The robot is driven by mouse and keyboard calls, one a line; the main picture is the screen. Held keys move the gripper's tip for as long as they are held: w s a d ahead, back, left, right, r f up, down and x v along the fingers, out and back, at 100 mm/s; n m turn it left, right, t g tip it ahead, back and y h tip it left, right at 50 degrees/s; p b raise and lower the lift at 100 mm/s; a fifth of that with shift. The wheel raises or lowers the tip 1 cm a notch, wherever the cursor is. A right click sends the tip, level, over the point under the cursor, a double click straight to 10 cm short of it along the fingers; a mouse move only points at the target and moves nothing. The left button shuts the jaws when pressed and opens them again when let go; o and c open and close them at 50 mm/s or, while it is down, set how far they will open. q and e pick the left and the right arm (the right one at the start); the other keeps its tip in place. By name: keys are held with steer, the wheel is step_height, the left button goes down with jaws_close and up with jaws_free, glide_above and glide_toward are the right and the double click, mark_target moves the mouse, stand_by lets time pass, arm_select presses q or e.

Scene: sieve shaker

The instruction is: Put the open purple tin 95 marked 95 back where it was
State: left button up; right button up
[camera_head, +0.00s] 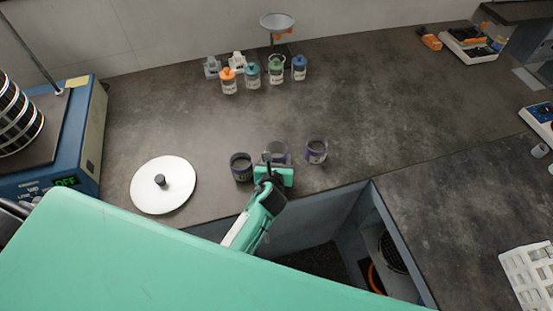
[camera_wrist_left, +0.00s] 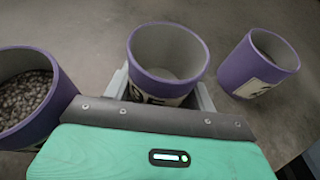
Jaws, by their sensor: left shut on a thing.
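My left gripper (camera_head: 274,172) is shut on the middle one of three open purple tins, near the counter's front edge. The held tin (camera_head: 276,150) looks upright; in the left wrist view (camera_wrist_left: 167,62) it sits between the grey fingers, with some pale stuff at the bottom. I cannot tell whether its base touches the counter. A second purple tin (camera_head: 241,168) stands close at its left, filled with dark grains in the left wrist view (camera_wrist_left: 35,100). A third purple tin (camera_head: 317,152) stands apart at its right. The numbers on the labels are not readable. My right gripper is not in view.
A white round lid (camera_head: 163,184) with a dark knob lies at the left, beside the blue sieve shaker (camera_head: 85,130). Several small bottles (camera_head: 252,77) and a funnel stand (camera_head: 277,24) are at the back. The counter (camera_head: 400,110) behind and right of the tins is clear.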

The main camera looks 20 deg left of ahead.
arm_select(q)
steer(key=shift+f, duration=0.1)
steer(key=o, duration=1)
steer(key=shift+o, duration=0.2)
steer(key=shift+r, duration=0.2)
steer(key=b+v, duration=0.1)
steer(key=v, duration=1.1)
